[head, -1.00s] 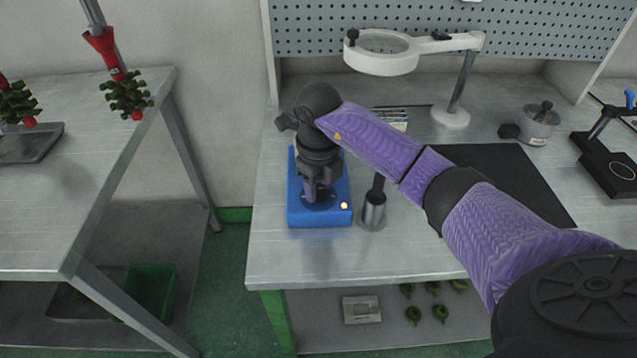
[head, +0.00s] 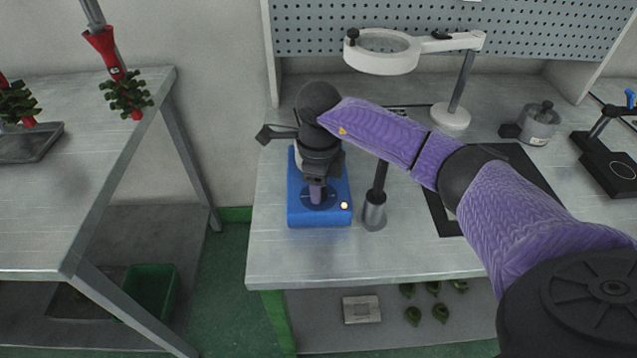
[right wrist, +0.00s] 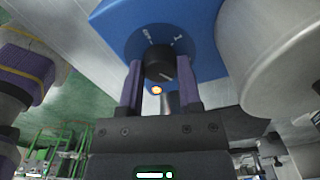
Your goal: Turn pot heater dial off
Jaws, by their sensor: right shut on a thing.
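The pot heater (head: 335,217) is a blue box at the left part of the workbench. Its small round light (head: 344,205) glows orange, and it also shows lit in the right wrist view (right wrist: 156,90). The black dial (right wrist: 160,62) with a white pointer line sits between the two purple fingers of my right gripper (right wrist: 161,78), which is shut on it. In the head view my right gripper (head: 318,197) points down at the heater's front and covers the dial. White marks stand around the dial. My left gripper is not in view.
A white ring magnifier (head: 384,63) stands behind. A dark mat (head: 520,180) lies partly under my right arm. A metal pot (head: 540,125) is farther right. The bench front is bare.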

